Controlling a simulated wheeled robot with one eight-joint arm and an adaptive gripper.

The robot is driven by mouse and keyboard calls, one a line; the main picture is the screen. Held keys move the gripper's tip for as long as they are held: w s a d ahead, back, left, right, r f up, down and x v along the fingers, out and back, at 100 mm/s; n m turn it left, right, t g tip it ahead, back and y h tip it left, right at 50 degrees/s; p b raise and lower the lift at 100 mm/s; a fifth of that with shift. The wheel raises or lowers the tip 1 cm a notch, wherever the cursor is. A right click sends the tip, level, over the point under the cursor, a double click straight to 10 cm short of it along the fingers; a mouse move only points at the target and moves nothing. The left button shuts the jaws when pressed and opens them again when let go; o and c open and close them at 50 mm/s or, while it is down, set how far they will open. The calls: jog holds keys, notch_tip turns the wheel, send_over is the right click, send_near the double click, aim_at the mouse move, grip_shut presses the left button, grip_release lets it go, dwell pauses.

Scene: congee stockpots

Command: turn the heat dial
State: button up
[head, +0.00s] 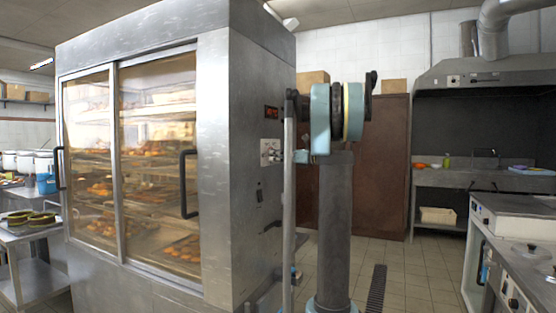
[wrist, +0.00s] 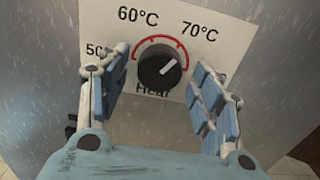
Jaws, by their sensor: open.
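The heat dial (wrist: 158,66) is a round black knob with a white pointer line on a white plate (wrist: 193,32) marked 50, 60°C and 70°C. A red arc runs over its top, and the pointer aims up and right, toward the 70°C side. In the head view the plate (head: 270,152) sits on the steel side of the glass-fronted food cabinet (head: 213,120). My gripper (wrist: 163,88) is open, with one blue-padded finger at each side of the dial. I cannot tell whether either finger touches it.
A small dark display (head: 271,112) with red digits is above the plate, and a switch (head: 259,192) is below it. A steel counter (head: 515,255) stands at the right. Tiled floor (head: 420,270) is free between the counter and my arm.

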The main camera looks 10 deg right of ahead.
jog(key=c, duration=1.1)
jog(key=shift+o, duration=0.2)
jog(key=shift+n, duration=0.3)
jog(key=n, duration=2.3)
jog(key=shift+d+r, duration=0.1)
jog(key=shift+n, duration=0.3)
